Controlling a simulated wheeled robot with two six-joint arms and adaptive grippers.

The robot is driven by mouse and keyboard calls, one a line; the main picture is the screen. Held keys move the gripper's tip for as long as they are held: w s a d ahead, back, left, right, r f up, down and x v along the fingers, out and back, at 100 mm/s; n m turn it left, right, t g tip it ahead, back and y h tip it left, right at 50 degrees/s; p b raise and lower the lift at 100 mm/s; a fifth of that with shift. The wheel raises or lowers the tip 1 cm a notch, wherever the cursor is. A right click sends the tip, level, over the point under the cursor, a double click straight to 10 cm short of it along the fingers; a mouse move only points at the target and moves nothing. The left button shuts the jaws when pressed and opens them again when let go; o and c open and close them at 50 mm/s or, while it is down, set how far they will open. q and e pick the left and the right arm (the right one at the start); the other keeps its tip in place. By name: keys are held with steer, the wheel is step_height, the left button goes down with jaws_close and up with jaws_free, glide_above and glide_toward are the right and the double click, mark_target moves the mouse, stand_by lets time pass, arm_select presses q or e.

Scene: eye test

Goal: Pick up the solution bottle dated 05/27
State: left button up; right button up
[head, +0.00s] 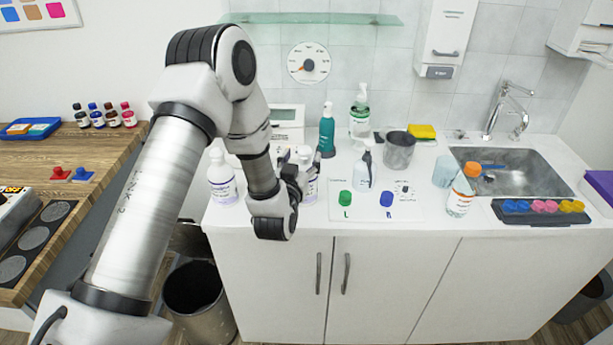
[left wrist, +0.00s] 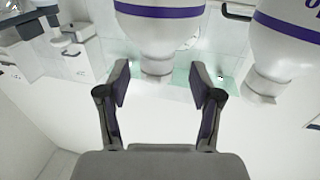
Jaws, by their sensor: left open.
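Two white bottles with purple bands stand on the white counter. One bottle (head: 222,182) is left of my left arm's wrist, and the other bottle (head: 310,187) is just right of my left gripper (head: 291,178), partly hidden by it. No date is readable on either. The left wrist view looks upside down. There the nearer bottle (left wrist: 160,32) is ahead of my open left gripper (left wrist: 158,82), in line with the gap between its fingers, which hold nothing. The other bottle (left wrist: 293,35) is off to the right there. My right gripper is not in view.
A teal pump bottle (head: 327,132), a white spray bottle (head: 365,170) and a grey cup (head: 398,152) stand close by on the right. An orange-capped bottle (head: 460,195) is near the sink (head: 520,175). A glass shelf (head: 310,19) is above.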

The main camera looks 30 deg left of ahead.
arm_select(q)
steer(key=shift+x, duration=0.95)
steer(key=shift+w+d, duration=0.15)
steer(key=shift+w, duration=0.2)
steer(key=shift+s, duration=0.1)
steer(key=c, duration=1)
steer(key=shift+r, duration=0.1)
jaws_close()
